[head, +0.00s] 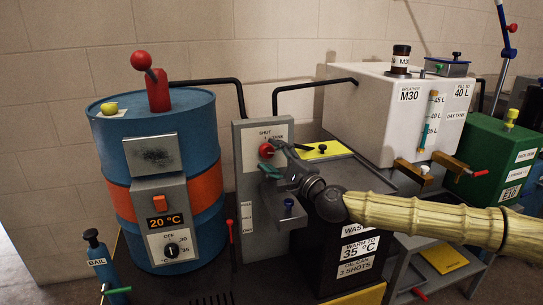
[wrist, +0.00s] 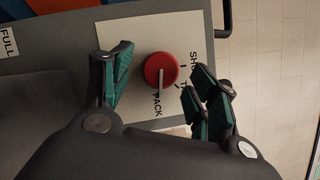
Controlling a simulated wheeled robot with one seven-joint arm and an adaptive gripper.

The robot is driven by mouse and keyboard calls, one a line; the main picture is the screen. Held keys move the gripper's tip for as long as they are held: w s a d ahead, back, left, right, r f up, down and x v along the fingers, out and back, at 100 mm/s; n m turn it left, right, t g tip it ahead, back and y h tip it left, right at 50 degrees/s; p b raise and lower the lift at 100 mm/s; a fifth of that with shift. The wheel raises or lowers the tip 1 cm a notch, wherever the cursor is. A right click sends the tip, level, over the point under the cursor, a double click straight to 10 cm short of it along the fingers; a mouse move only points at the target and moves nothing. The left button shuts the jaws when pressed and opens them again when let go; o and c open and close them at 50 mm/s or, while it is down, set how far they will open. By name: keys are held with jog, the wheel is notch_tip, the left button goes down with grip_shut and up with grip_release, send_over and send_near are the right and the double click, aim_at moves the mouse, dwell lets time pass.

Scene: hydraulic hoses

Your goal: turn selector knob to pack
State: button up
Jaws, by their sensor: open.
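The red round selector knob (wrist: 160,69) is on a pale label plate (wrist: 135,30) on the grey panel. In the wrist view its grey pointer lies toward the word PACK. The words SHUT and, partly hidden, TANK are printed to its right. In the head view the knob (head: 266,150) shows beside my gripper (head: 277,161), which partly covers the plate's lower part.
A blue drum (head: 205,150) with an orange band and a 20 °C display stands left of the panel (head: 246,200). A black wash tank (head: 350,245) is below my arm. A white M30 day tank (head: 370,110) and a green tank (head: 485,160) stand right.

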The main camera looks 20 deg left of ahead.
jog(key=v, duration=1)
jog(key=shift+s+d, duration=0.15)
jog(key=shift+d, duration=0.1)
